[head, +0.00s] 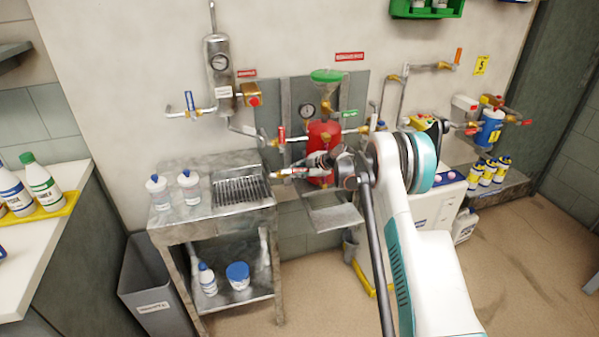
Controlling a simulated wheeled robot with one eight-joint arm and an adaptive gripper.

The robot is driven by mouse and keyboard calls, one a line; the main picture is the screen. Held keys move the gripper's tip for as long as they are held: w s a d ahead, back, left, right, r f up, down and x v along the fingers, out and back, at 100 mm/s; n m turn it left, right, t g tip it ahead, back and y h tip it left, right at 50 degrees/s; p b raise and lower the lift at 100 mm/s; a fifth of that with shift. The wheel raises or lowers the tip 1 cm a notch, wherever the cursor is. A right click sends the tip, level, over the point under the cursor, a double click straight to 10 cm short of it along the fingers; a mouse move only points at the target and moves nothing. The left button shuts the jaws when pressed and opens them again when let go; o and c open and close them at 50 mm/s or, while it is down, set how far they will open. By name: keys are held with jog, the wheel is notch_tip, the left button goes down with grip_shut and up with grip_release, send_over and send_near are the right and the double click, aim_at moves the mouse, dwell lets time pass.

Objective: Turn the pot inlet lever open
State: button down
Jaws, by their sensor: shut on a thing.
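The red pot (323,138) hangs on the grey wall panel under a green funnel (326,76), with a gauge to its left. My gripper (302,170) is in front of the pot's lower left side, pointing left. It is shut on a small red-and-silver piece at its fingertips, which looks like the pot inlet lever; the fingers hide most of it, and its angle cannot be told. Another red lever (282,133) stands upright on the pipe left of the pot. A green lever (349,113) lies level at the pot's right.
A steel bench (170,222) with a drain grille and two white bottles stands at the left. A grey tray (335,218) is below the pot. Pipes with blue and orange levers line the wall.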

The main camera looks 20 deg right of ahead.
jog(key=c, duration=1.5)
grip_release()
jog(key=shift+o, duration=0.2)
jog(key=v, duration=1.2)
jog(key=shift+c, duration=0.5)
